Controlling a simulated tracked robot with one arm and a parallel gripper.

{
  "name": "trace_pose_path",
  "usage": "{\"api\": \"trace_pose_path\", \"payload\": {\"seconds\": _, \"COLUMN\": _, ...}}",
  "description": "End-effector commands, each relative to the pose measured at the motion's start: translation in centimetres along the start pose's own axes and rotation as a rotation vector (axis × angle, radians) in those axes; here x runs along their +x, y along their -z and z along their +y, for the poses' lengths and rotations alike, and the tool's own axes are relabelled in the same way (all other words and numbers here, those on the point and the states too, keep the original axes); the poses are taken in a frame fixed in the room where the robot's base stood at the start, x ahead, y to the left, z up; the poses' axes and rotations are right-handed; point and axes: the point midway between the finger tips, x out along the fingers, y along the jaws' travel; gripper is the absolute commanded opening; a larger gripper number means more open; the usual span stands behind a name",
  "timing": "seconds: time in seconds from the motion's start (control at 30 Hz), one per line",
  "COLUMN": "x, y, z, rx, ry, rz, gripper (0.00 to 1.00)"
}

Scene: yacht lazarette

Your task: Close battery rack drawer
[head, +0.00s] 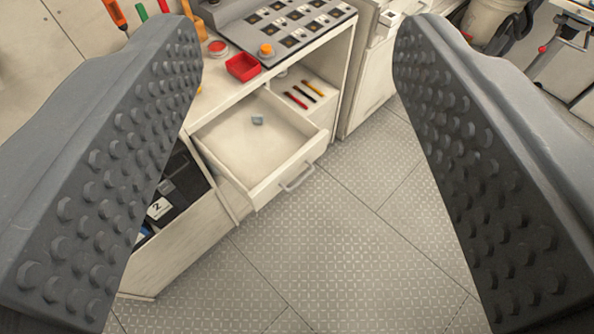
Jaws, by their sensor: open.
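A white drawer (278,176) is pulled out of a white cabinet (338,62) left of the picture's middle. A small blue-grey item (257,120) lies inside it. The drawer has a pale bar handle (298,178) on its front. My gripper (297,40) is open, with one dark, studded finger on each side of the view. Nothing is between the fingers up close; the drawer shows beyond them, apart from the gripper. The left finger hides part of the cabinet. I cannot tell whether this is the battery rack drawer.
A panel with several dark squares (290,25), a red tray (243,67) and an orange knob (266,50) are on the cabinet top. An open lower bay (170,205) holds black boxes. The patterned floor (340,250) before the drawer is clear. A bucket (487,18) stands at the back right.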

Motion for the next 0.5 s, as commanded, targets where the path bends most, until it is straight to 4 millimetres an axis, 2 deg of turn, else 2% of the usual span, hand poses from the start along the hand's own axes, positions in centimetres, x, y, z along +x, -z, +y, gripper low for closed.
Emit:
{"api": "trace_pose_path", "payload": {"seconds": 0.03, "x": 0.1, "y": 0.0, "z": 0.0, "rx": 0.001, "ry": 0.000, "rz": -0.001, "gripper": 0.38}}
{"api": "trace_pose_path", "payload": {"seconds": 0.17, "x": 1.6, "y": -1.0, "z": 0.3, "rx": 0.018, "ry": -0.001, "rz": -0.023, "gripper": 0.01}}
{"api": "trace_pose_path", "payload": {"seconds": 0.27, "x": 5.1, "y": -3.4, "z": 1.1, "rx": 0.058, "ry": -0.003, "rz": -0.070, "gripper": 0.00}}
{"api": "trace_pose_path", "payload": {"seconds": 0.4, "x": 11.3, "y": -8.8, "z": 2.7, "rx": 0.142, "ry": -0.013, "rz": -0.162, "gripper": 0.00}}
{"api": "trace_pose_path", "payload": {"seconds": 0.47, "x": 13.8, "y": -11.2, "z": 3.3, "rx": 0.180, "ry": -0.019, "rz": -0.197, "gripper": 0.00}}
{"api": "trace_pose_path", "payload": {"seconds": 0.5, "x": 15.5, "y": -13.0, "z": 3.7, "rx": 0.206, "ry": -0.023, "rz": -0.223, "gripper": 0.00}}
